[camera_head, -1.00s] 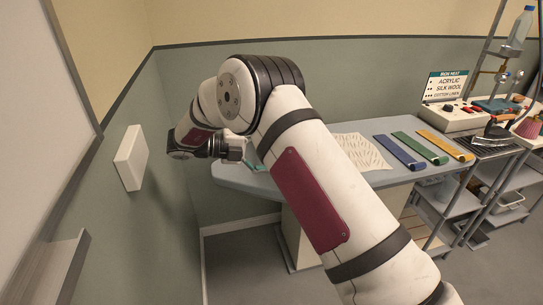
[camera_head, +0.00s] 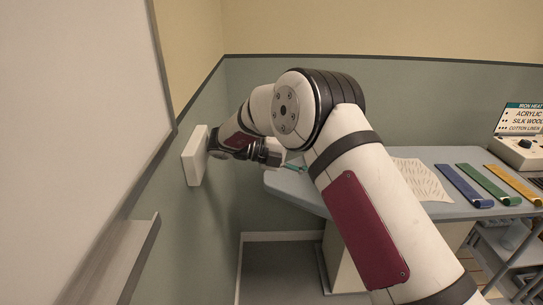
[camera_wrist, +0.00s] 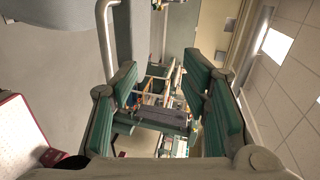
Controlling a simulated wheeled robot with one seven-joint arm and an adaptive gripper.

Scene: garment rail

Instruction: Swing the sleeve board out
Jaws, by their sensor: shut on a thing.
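My gripper (camera_head: 292,167) is at the left end of the pale blue-grey ironing table (camera_head: 290,187). The board's full outline cannot be made out, and my wrist and arm hide much of this area in the head view.
A white box (camera_head: 194,156) on the left wall is very close to my wrist. Blue (camera_head: 463,186), green (camera_head: 488,185) and yellow (camera_head: 514,185) strips and a patterned cloth (camera_head: 420,178) lie on the table. A white panel (camera_head: 70,110) fills the near left. Floor shows left of the table's base.

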